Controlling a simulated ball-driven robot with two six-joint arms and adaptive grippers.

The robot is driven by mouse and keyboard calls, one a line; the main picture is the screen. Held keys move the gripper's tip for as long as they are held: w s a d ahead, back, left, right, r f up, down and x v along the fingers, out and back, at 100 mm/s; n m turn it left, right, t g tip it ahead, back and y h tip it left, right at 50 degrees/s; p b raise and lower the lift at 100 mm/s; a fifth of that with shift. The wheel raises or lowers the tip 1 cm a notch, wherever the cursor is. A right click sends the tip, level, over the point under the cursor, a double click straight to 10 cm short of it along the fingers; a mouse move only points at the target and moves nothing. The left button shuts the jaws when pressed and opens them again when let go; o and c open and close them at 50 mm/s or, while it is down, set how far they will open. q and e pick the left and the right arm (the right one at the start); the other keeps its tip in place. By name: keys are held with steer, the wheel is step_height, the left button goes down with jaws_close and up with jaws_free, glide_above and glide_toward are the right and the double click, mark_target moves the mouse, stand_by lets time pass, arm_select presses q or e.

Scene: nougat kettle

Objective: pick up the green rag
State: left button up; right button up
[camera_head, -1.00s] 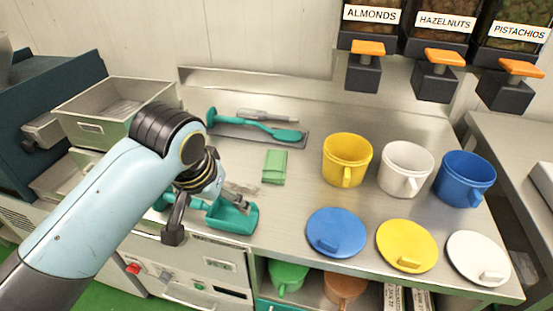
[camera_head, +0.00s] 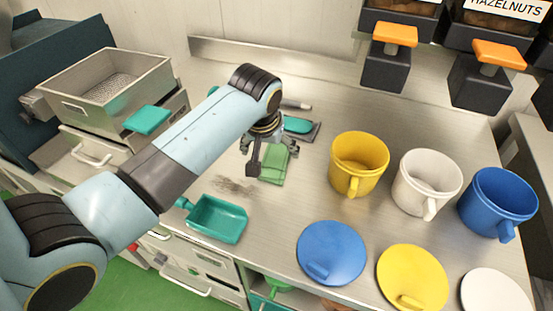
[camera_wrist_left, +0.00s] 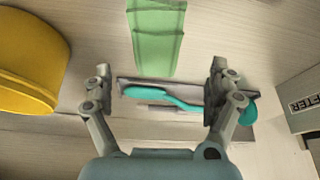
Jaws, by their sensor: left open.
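The green rag (camera_head: 273,166) lies folded flat on the steel worktop, left of the yellow mug. In the left wrist view the rag (camera_wrist_left: 157,38) shows at the top middle, beyond the fingertips. My left gripper (camera_head: 268,153) is over the rag's far left part in the head view, and the arm hides some of it. In the left wrist view my left gripper (camera_wrist_left: 160,75) has its two fingers wide apart with nothing held between them. The gap to the rag is hard to judge. My right gripper is not in view.
A teal scoop (camera_head: 217,219) lies near the front edge beside a brown smudge. A dark tray with a teal-handled tool (camera_wrist_left: 190,103) lies behind the rag. Yellow (camera_head: 358,165), white (camera_head: 427,184) and blue (camera_head: 497,204) mugs stand right, with lids in front. Dispensers hang above.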

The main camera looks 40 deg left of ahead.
mark_target(276, 158)
arm_select(q)
steer(key=x, duration=0.5)
steer(key=shift+w+d, duration=0.15)
steer(key=shift+w, duration=0.05)
steer(key=shift+w+f, duration=0.1)
steer(key=shift+f, duration=0.15)
steer(key=shift+c, duration=1.6)
steer(key=c, duration=0.9)
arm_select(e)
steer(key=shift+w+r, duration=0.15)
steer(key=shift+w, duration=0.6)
